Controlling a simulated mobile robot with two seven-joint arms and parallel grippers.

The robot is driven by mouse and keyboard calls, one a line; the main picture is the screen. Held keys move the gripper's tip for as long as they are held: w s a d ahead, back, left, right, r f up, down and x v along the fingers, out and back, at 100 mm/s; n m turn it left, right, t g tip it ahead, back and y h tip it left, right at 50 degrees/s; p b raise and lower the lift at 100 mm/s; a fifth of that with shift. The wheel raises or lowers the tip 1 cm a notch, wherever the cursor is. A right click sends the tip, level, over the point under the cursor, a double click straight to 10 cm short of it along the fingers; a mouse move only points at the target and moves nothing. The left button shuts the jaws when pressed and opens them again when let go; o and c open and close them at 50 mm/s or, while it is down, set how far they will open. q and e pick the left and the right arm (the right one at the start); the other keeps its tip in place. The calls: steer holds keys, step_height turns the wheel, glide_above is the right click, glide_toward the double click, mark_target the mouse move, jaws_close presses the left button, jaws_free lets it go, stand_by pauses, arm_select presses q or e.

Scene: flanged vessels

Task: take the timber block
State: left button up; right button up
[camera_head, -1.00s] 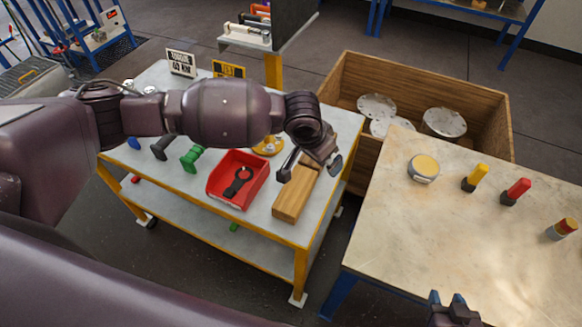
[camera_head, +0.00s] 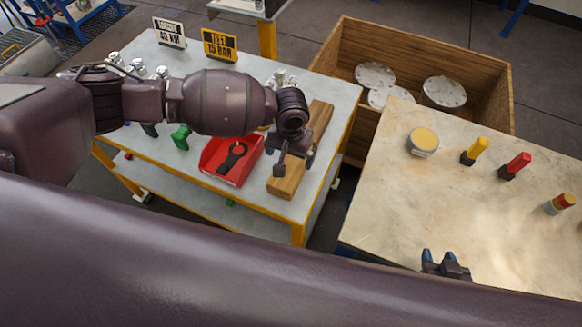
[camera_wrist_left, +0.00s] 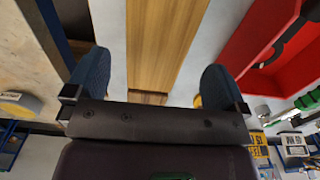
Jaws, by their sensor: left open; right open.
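The timber block (camera_head: 287,180) is a long light-brown bar lying on the grey top of the yellow-framed cart, near its right edge. My left gripper (camera_head: 292,166) is above the block and hides its middle. In the left wrist view the block (camera_wrist_left: 165,45) runs lengthwise between the two spread fingers of my left gripper (camera_wrist_left: 155,80), with a gap on each side. The left gripper is open and empty. My right gripper (camera_head: 446,264) is open and empty at the front edge of the pale table.
A red tray (camera_head: 215,165) holding a dark tool sits just left of the block. Green and dark pieces and two signs (camera_head: 219,45) share the cart. The pale table (camera_head: 400,195) stands right, carrying several coloured markers. A wooden crate (camera_head: 335,50) with metal discs is behind.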

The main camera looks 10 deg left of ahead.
mark_target(291, 164)
arm_select(q)
steer(key=shift+d+f, duration=0.1)
steer(key=shift+f, duration=2.3)
steer(key=shift+c, duration=0.2)
steer(key=c, duration=1.1)
steer(key=shift+o, duration=0.2)
steer(key=shift+r, duration=0.1)
